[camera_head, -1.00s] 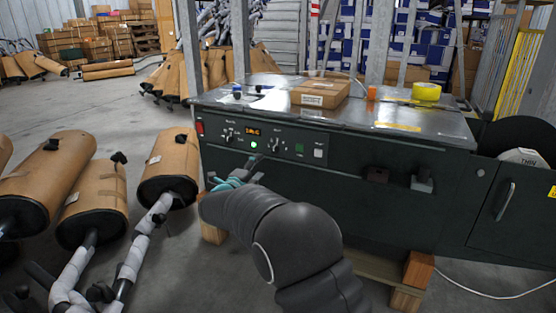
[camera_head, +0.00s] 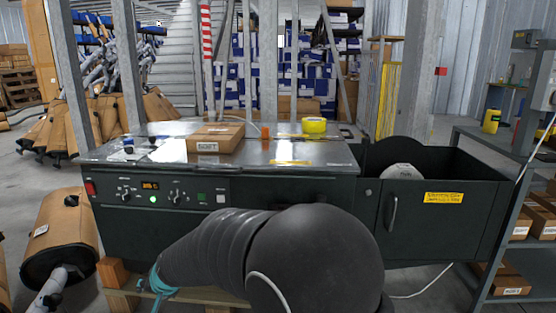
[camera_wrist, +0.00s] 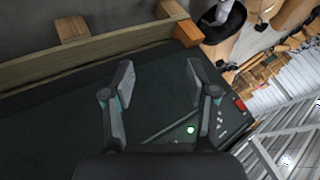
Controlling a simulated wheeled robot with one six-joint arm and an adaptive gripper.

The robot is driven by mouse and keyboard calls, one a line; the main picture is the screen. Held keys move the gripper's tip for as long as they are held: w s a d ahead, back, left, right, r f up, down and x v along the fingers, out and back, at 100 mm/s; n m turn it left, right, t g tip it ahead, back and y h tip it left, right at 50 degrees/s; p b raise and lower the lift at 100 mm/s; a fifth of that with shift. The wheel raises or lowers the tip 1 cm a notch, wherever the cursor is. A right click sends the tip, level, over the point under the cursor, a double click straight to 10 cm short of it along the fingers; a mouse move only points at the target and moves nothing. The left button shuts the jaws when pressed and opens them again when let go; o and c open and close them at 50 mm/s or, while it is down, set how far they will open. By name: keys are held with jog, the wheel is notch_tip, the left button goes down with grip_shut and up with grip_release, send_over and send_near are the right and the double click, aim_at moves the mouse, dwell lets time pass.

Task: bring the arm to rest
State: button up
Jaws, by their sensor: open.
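My arm reaches forward and bends to the left in the head view, low in front of a dark machine cabinet (camera_head: 330,195). In that view my gripper is mostly hidden at the lower left end of the arm, by the teal part. In the wrist view my gripper (camera_wrist: 160,80) is open, its two fingers spread with nothing between them. Behind the fingers are the cabinet's dark front panel (camera_wrist: 60,125) and a wooden beam (camera_wrist: 90,57). The panel's green light (camera_wrist: 190,130) shows beside the right finger. I cannot tell how far the fingertips are from the panel.
A cardboard box (camera_head: 216,137), yellow tape roll (camera_head: 314,126) and small orange item (camera_head: 265,132) are on the metal top. A wrapped muffler (camera_head: 62,236) is on the floor at left. A shelf with boxes (camera_head: 512,284) stands at right.

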jog(key=s+d+r+h+p, duration=0.2)
jog(key=s+d+r, duration=0.4)
jog(key=d, duration=0.9)
jog(key=s+d+r+h+p, duration=0.2)
jog(key=s+d+r, duration=0.5)
jog(key=d, duration=0.9)
jog(key=s+d+r+h+p, duration=0.2)
jog(key=s+d+r+p, duration=0.2)
jog(key=d, duration=1.1)
jog(key=s+r, duration=0.3)
jog(key=s, duration=0.3)
jog(key=shift+d+m+t, duration=0.2)
jog(key=shift+m+t, duration=0.1)
jog(key=shift+m, duration=0.1)
